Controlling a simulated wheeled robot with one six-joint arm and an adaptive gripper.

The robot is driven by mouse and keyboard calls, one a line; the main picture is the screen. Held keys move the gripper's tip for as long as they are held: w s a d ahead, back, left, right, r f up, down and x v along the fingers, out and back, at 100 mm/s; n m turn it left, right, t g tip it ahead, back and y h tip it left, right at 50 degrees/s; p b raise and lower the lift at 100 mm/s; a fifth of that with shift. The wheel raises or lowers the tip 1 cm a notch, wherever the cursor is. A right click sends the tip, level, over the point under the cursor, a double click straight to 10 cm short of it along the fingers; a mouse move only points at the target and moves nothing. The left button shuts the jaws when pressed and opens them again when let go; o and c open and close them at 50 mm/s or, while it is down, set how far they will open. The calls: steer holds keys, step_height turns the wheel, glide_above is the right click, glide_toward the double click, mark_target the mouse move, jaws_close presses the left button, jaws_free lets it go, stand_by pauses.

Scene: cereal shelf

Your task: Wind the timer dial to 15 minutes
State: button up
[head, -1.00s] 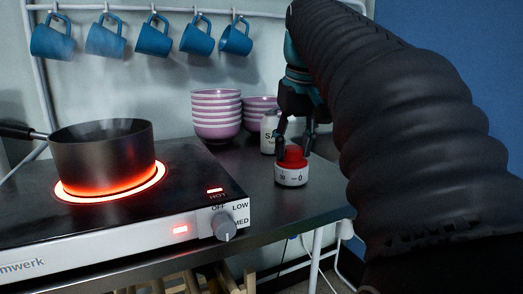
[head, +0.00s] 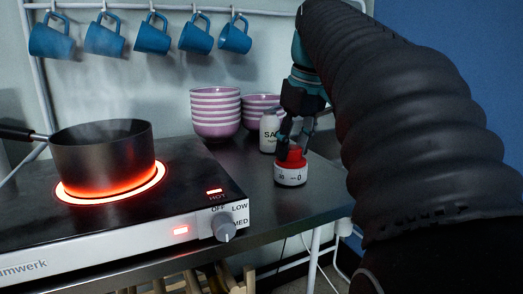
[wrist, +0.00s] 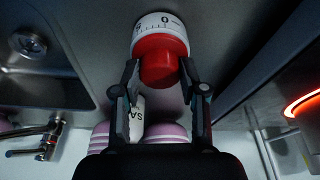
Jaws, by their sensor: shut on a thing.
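The timer (head: 291,177) is a short white cylinder with a printed number scale and a red dial (head: 293,158) on top. It stands upright on the dark counter, right of the hotplate. A 0 shows on the side facing the head camera. My gripper (head: 293,152) reaches down from above, shut on the red dial with one finger on each side. In the wrist view, the red dial (wrist: 158,64) sits between the two fingertips, and the scale on the white timer body (wrist: 162,25) shows beyond it.
A hotplate (head: 120,215) glows red under a steaming dark pot (head: 103,150). A white salt container (head: 269,132) and stacked pink bowls (head: 215,112) stand close behind the timer. Blue mugs (head: 152,36) hang above. Counter (head: 262,205) is clear in front of the timer.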

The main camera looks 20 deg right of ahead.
steer(key=shift+d+n+y, duration=0.1)
steer(key=shift+n+y, duration=0.2)
steer(key=shift+n, duration=1.3)
steer(key=shift+w+n+g+y, duration=0.1)
steer(key=shift+n+g+y, duration=0.2)
steer(key=shift+n, duration=0.9)
steer(key=o, duration=0.8)
steer(key=shift+r, duration=0.1)
steer(key=shift+r, duration=3.45)
